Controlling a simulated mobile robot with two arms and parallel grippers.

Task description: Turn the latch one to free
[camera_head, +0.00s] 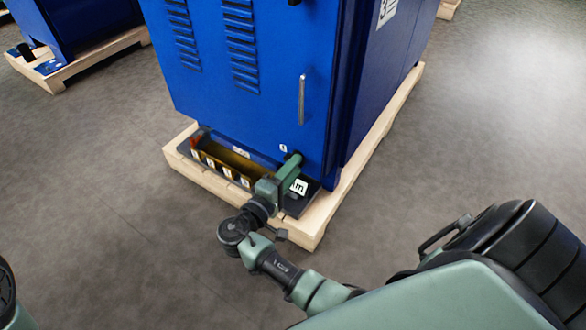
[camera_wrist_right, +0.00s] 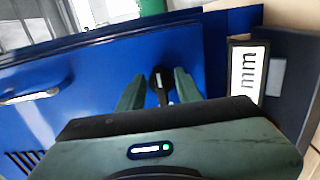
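The blue cabinet (camera_head: 270,100) stands on a wooden pallet. A small white label (camera_head: 283,148) sits low on its front, just above my right gripper (camera_head: 293,160). In the right wrist view, a small black latch (camera_wrist_right: 160,78) on the blue front lies between the fingertips of my right gripper (camera_wrist_right: 158,84). The fingers are apart, with blue showing on both sides of the latch, so they are around it rather than clamped on it. In the head view the gripper hides the latch. My left gripper is not in view.
A tray (camera_head: 215,160) with several white-labelled compartments lies at the cabinet's foot, left of my right gripper. A white marked plate (camera_head: 299,187) sits close to the right. The pallet (camera_head: 310,228) sticks out in front. A vertical door handle (camera_head: 302,100) is above. Grey floor is clear around.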

